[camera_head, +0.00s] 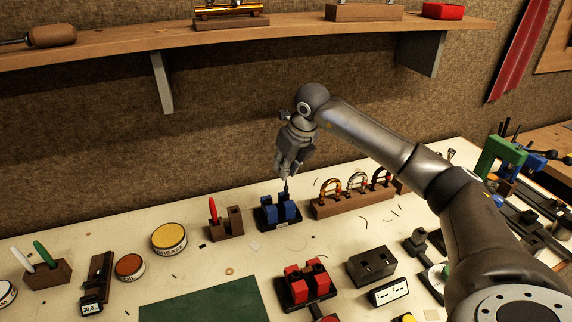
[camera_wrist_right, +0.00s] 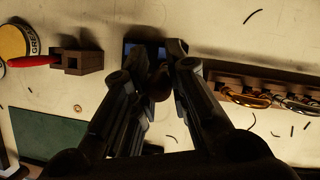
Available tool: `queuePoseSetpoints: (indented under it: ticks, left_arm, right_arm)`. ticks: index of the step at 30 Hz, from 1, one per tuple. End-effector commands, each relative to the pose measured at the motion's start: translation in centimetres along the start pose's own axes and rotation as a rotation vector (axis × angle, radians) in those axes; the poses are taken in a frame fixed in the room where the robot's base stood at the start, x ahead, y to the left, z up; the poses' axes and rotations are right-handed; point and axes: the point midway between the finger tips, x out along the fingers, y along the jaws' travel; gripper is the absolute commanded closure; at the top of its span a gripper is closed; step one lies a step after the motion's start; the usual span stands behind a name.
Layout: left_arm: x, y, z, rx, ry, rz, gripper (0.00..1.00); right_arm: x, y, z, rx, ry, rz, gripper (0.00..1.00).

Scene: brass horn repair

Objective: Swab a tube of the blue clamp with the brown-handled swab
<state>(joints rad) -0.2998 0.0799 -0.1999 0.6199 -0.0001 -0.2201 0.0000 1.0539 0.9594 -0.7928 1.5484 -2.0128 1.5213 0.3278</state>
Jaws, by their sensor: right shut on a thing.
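The blue clamp (camera_head: 268,217) stands on the bench near the wall, with blue blocks on a dark base. My right gripper (camera_head: 287,176) points down just above it. The gripper is shut on the brown-handled swab (camera_wrist_right: 160,84), whose rounded brown handle shows between the fingers in the right wrist view. A thin dark shaft (camera_head: 286,186) runs down from the fingers to the blue clamp. I cannot tell whether its tip is inside a tube. In the wrist view the fingers largely hide the clamp (camera_wrist_right: 132,47). My left gripper is out of view.
A brown holder (camera_head: 227,231) with a red-handled tool stands left of the clamp. A wooden rack with curved metal tubes (camera_head: 345,205) stands close on the right. A red clamp (camera_head: 307,285) and a green mat (camera_head: 205,303) lie nearer the front. A shelf (camera_head: 120,45) hangs above.

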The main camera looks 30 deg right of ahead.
Motion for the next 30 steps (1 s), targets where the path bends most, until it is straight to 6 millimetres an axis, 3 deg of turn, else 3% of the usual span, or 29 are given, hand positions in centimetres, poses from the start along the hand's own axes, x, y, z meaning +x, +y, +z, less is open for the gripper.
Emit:
queuePoseSetpoints:
  ticks: [5,16,30]
  left_arm:
    - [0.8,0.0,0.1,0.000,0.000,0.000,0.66]
    - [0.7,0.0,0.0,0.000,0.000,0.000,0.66]
    - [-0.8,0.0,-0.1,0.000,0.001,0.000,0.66]
  right_arm:
    - [0.9,0.0,-0.4,0.000,0.000,0.000,1.00]
    - [0.9,0.0,-0.3,0.000,-0.001,0.000,1.00]
    - [-1.0,0.0,0.5,0.000,-0.002,0.000,1.00]
